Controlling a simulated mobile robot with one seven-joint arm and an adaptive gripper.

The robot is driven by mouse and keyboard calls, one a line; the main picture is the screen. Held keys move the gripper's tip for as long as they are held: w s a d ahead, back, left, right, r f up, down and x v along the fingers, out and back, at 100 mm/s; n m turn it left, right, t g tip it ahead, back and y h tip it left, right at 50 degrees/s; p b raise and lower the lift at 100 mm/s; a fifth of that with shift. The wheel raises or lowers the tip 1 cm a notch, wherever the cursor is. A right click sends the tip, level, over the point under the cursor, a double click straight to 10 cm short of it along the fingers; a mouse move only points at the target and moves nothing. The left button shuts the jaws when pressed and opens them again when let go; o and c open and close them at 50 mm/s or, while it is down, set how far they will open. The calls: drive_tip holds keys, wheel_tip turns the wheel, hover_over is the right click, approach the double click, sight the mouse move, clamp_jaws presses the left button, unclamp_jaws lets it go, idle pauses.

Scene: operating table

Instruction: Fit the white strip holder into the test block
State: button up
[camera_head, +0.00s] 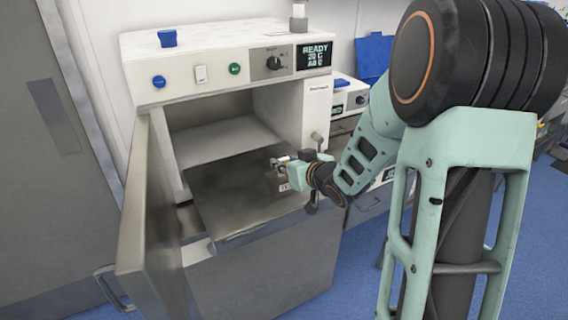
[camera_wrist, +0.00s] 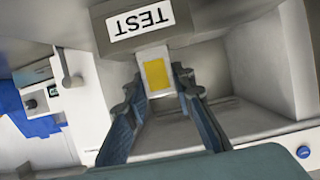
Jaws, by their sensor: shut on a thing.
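The white strip holder (camera_wrist: 153,53), with a yellow patch on its face, sits between my fingers in the wrist view. My gripper (camera_wrist: 156,82) is shut on it, one finger on each side. The test block (camera_wrist: 183,22) is the grey body at the top of that view, with an upside-down TEST label. The holder's far end meets the block's edge just below the label; I cannot tell whether it is seated in a slot. In the head view my gripper (camera_head: 280,163) is over the right side of the pulled-out shelf, where the holder is too small to make out.
A white cabinet (camera_head: 222,60) has its door (camera_head: 140,220) swung open to the left and a dark shelf (camera_head: 225,190) reaching out of its chamber. Its right wall stands close to my gripper. A smaller device with a display (camera_head: 357,100) stands behind at right.

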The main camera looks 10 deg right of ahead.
drive_tip(key=shift+f, duration=0.2)
drive_tip(key=o, duration=1.1)
drive_tip(key=shift+c, duration=0.2)
drive_tip(key=shift+r, duration=0.2)
drive_tip(key=shift+s+d+r, duration=0.1)
drive_tip(key=shift+s, duration=0.05)
drive_tip(key=p+v, duration=0.1)
drive_tip(key=v, duration=1)
drive_tip(key=shift+s, duration=0.3)
drive_tip(key=shift+d, duration=0.1)
